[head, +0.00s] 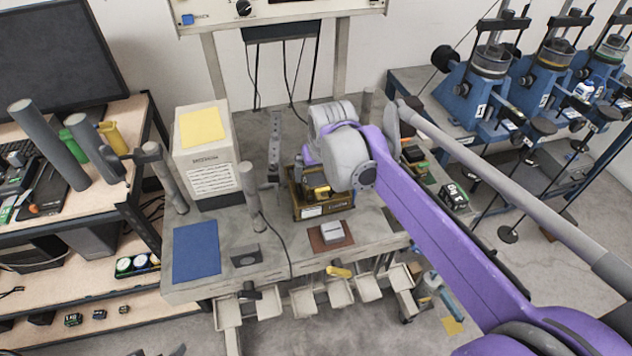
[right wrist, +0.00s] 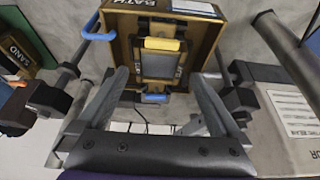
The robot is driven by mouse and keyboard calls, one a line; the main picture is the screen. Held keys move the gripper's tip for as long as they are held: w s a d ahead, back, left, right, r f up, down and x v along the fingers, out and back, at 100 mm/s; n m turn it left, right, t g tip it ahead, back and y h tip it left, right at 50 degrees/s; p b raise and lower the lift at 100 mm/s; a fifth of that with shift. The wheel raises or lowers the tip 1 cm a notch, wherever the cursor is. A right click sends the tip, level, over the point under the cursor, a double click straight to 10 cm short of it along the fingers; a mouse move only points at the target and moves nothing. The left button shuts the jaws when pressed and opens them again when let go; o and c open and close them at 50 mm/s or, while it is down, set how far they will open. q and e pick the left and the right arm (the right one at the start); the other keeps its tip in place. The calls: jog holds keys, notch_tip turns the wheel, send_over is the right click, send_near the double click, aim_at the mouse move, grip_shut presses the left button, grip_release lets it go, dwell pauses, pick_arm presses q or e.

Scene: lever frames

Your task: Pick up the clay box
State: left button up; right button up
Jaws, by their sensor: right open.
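I cannot make out for certain which box is the clay box. In the right wrist view, a brown box lettered SAND (right wrist: 16,50) lies at the left edge. My right gripper (right wrist: 160,77) is open, with nothing held. Its fingers point at a brown open-topped bath box (right wrist: 205,42) with a grey, yellow-topped part inside. In the head view, my right wrist hangs above that bath box (head: 325,212) and hides the fingers. My left gripper is not in view.
A white cabinet with a yellow sheet (head: 202,128) stands left on the bench. A grey block on a brown mat (head: 333,236), a blue mat (head: 196,252) and upright posts (head: 252,190) are nearby. Small items (head: 412,153) lie at the right, partly behind my arm.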

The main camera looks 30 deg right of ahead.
aim_at(316, 180)
jog(key=x, duration=0.3)
jog(key=shift+d+f, duration=0.1)
jog(key=shift+f, duration=0.3)
jog(key=shift+r, duration=0.1)
grip_shut()
